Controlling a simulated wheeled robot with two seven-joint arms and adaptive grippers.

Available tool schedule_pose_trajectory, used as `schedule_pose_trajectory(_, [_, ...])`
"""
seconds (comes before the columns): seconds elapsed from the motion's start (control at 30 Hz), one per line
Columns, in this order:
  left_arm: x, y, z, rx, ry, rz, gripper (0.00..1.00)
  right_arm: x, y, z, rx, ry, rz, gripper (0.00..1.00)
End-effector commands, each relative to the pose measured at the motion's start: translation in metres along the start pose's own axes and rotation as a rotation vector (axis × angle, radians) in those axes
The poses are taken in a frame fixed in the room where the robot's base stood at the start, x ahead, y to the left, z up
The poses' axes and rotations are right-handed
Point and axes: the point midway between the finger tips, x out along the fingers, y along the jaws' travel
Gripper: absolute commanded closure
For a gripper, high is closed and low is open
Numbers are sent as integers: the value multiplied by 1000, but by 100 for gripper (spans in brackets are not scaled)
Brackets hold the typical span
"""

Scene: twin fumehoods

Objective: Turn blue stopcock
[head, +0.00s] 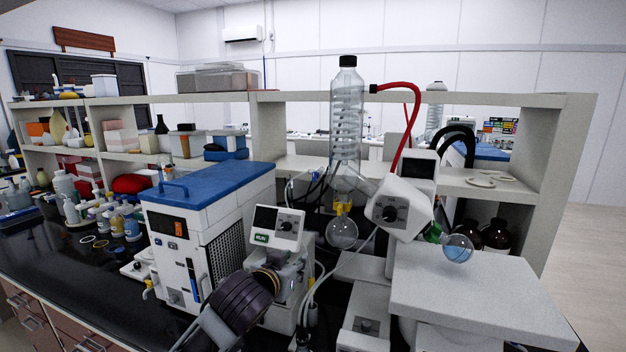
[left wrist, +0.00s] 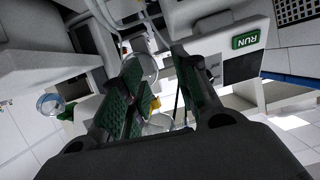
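I cannot make out a blue stopcock for certain in either view. In the left wrist view, my left gripper (left wrist: 156,68) is open, with its two green-padded fingers apart and nothing clearly held. Between and beyond the fingers are clear round glass (left wrist: 145,68), thin tubes and a small yellow part (left wrist: 155,103). In the head view, the dark end of my left arm (head: 240,302) is low in the middle, in front of the pump unit with a green RUN label (head: 276,226). Its fingertips are hard to tell there. My right gripper is not in view.
A blue-topped chiller (head: 208,186) stands left of the pump unit. The rotary evaporator has a glass condenser (head: 346,120), a red hose (head: 417,110) and a hanging flask (head: 342,232). A white platform (head: 480,295) fills the right front. Bottles crowd the left bench.

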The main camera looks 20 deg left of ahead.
Motion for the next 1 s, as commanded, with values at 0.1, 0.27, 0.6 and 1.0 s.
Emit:
schedule_pose_trajectory(0.1, [-4,-2,-35,-5,74,-1,69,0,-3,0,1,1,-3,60])
schedule_pose_trajectory(0.27, [-13,-4,-79,-17,169,1,69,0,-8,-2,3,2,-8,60])
schedule_pose_trajectory(0.6, [-37,-8,-154,-40,334,9,69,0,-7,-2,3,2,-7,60])
schedule_pose_trajectory(1.0, [-43,-9,-167,-46,365,13,69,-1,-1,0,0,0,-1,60])
